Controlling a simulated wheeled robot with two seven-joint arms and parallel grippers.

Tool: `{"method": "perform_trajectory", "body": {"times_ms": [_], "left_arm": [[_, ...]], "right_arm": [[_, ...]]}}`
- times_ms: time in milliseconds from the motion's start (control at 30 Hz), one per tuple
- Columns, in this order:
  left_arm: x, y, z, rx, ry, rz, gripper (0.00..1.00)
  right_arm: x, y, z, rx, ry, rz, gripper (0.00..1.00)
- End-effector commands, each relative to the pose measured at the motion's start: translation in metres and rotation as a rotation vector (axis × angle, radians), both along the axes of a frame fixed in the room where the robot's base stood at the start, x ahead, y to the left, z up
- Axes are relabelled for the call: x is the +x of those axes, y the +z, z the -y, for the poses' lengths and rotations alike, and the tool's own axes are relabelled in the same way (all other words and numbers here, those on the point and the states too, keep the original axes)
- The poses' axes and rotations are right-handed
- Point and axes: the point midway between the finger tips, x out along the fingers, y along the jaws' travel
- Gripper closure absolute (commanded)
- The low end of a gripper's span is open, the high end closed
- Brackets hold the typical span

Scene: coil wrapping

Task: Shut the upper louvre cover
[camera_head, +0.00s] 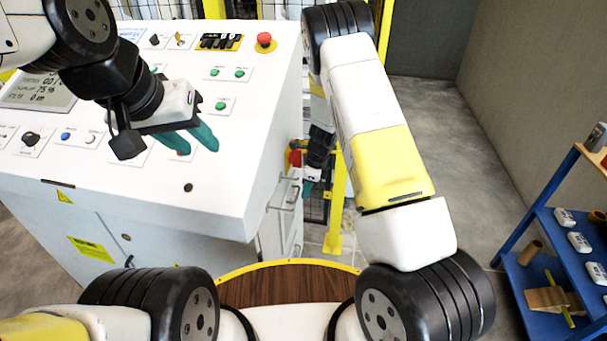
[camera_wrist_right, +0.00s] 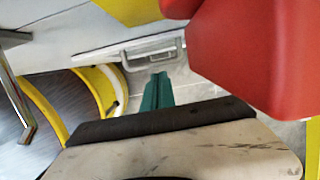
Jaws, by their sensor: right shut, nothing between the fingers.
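On the right side of the white cabinet, a pale upper cover with a bar handle (camera_head: 292,196) shows in the head view, seen nearly edge-on. A cover with a bar handle (camera_wrist_right: 152,52) also shows in the right wrist view; no slats can be made out, and how far it stands open is unclear. My right gripper (camera_head: 308,188) is beside the upper cover, partly behind my right arm. Its teal fingers (camera_wrist_right: 157,92) are shut and empty, pointing towards the handle; contact cannot be told. My left gripper (camera_head: 198,140) is open and empty above the control panel.
A red part (camera_wrist_right: 245,50) looms close to the right gripper; red also shows at the cabinet side (camera_head: 295,158). A yellow post (camera_head: 336,200) stands right of the gripper. A blue shelf (camera_head: 545,270) is at right. Grey floor between is clear.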

Motion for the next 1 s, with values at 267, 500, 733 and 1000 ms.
{"method": "perform_trajectory", "body": {"times_ms": [267,500,733,1000], "left_arm": [[0.000,0.000,0.000,0.000,0.000,0.000,0.64],[0.000,0.000,0.000,0.000,0.000,0.000,0.64],[0.000,0.000,0.000,0.000,0.000,0.000,0.64],[0.000,0.000,0.000,0.000,0.000,0.000,0.64]], "right_arm": [[0.000,0.004,0.001,0.000,0.000,0.001,1.00],[-0.001,0.042,0.008,0.000,0.001,0.004,1.00],[-0.004,0.071,0.015,0.000,0.001,0.001,1.00],[-0.008,0.096,0.017,0.016,0.048,0.024,1.00]]}}
